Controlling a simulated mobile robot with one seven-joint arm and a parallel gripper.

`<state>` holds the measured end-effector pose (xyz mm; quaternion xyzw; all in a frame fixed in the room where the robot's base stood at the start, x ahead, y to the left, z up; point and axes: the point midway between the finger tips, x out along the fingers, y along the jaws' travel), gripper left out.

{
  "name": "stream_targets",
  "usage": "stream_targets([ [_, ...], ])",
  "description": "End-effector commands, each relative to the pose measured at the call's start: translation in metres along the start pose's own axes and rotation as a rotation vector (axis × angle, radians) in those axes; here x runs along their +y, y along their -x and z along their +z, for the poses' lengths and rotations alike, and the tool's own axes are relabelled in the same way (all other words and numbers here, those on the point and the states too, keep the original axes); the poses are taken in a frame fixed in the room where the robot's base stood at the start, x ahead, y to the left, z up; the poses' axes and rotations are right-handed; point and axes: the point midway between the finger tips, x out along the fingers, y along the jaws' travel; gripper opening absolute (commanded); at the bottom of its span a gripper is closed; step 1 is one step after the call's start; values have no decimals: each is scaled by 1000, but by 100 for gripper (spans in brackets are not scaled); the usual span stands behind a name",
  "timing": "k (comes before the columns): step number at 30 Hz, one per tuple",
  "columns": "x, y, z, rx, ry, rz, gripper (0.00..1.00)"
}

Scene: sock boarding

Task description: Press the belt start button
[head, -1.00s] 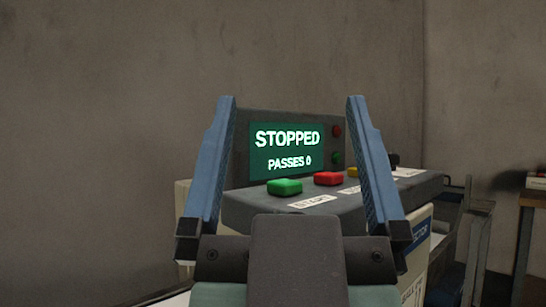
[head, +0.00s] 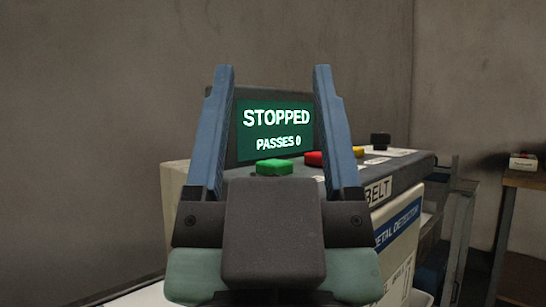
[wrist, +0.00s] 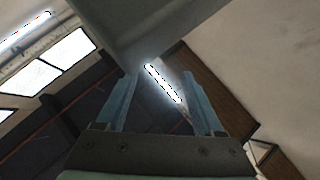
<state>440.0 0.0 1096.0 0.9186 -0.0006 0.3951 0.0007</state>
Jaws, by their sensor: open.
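The green start button (head: 274,167) sits on top of the dark control panel and shows between the fingers of my gripper (head: 272,72) in the head view. The START label seen earlier is mostly hidden behind my gripper. My gripper is open and empty, its two blue fingers apart and pointing upward. How far its tips are from the button I cannot tell. The display (head: 276,130) behind the buttons reads STOPPED and PASSES 0. In the wrist view my gripper (wrist: 160,74) points up toward the ceiling, with a grey surface (wrist: 150,25) overhead.
A red button (head: 313,158), a yellow button (head: 358,151) and a black knob (head: 380,140) stand to the right of the green one. The cabinet below is marked METAL DETECTOR (head: 398,225). A wooden table (head: 522,180) with a small box stands at the far right.

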Motion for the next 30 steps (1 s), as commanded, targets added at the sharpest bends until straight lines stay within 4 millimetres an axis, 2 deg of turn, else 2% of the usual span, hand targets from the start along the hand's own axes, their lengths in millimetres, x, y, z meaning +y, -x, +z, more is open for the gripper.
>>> stream_targets([
  [1, 0, 0, 0, 0, 0, 0, 59],
  [11, 0, 0, 0, 0, 0, 0, 0],
  [30, 0, 0, 0, 0, 0, 0, 0],
])
